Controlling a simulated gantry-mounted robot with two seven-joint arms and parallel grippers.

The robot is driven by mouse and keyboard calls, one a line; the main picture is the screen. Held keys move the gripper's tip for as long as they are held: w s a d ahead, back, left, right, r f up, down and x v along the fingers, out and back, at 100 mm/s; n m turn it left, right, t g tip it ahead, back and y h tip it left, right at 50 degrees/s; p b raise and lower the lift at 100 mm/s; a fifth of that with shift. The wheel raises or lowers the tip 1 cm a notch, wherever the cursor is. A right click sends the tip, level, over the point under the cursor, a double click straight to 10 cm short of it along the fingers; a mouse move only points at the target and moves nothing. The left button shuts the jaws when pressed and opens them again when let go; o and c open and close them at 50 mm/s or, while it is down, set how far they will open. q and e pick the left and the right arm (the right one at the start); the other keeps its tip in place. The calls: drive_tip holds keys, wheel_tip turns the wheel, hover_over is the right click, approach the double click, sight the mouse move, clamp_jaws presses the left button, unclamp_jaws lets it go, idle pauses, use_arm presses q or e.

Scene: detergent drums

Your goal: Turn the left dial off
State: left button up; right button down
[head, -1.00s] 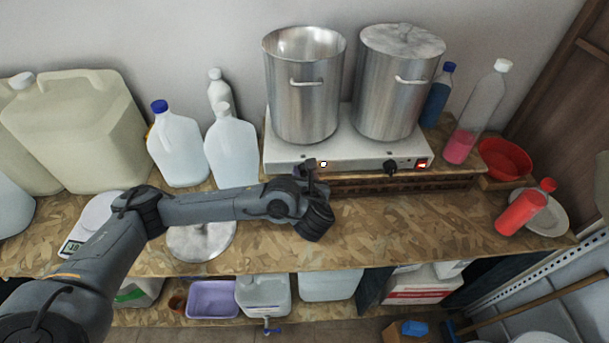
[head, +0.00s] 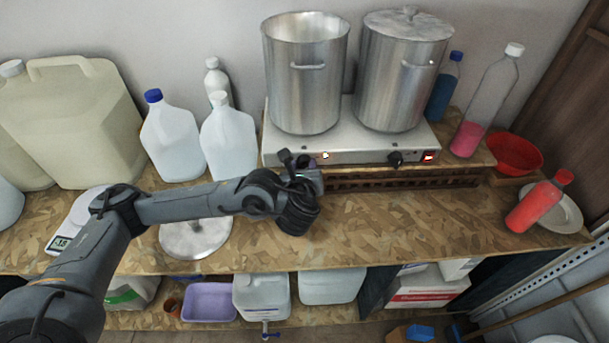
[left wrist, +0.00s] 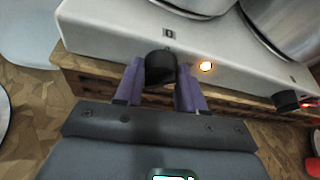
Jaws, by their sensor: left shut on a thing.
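The white two-burner hot plate (head: 350,150) stands on a low wooden riser with two steel pots on it. My left gripper (head: 305,165) is at its front left. In the left wrist view, the black left dial (left wrist: 161,68) sits between the purple fingers of my left gripper (left wrist: 160,88), which is shut on it. In the head view the left dial is hidden by my gripper. An orange light (left wrist: 206,66) glows just right of it. The right dial (head: 395,159) is black, beside a lit red switch (head: 429,156). My right gripper is not in view.
The open pot (head: 303,85) and the lidded pot (head: 400,85) stand above the dials. White jugs (head: 230,140) stand left of the hot plate. A round metal lid (head: 196,238) lies below my left forearm. The bench front (head: 400,220) is clear.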

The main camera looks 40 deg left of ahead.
use_arm(q)
drive_tip(key=shift+s+a+f+n+t+h+b, duration=0.1)
drive_tip(key=shift+n+t+h+b, duration=0.55)
drive_tip(key=shift+b, duration=1.75)
drive_tip(key=shift+d+f+n+t+b, duration=0.1)
drive_tip(key=shift+n+t+b, duration=0.6)
drive_tip(key=shift+n+b, duration=1.3)
drive_tip(key=shift+s+a+n+t+h+b, duration=0.1)
drive_tip(key=shift+n+t+h+b, duration=0.45)
drive_tip(key=shift+b, duration=2.25)
drive_tip(key=shift+n, duration=0.3)
drive_tip(key=o, duration=0.8)
drive_tip(key=shift+c, duration=0.2)
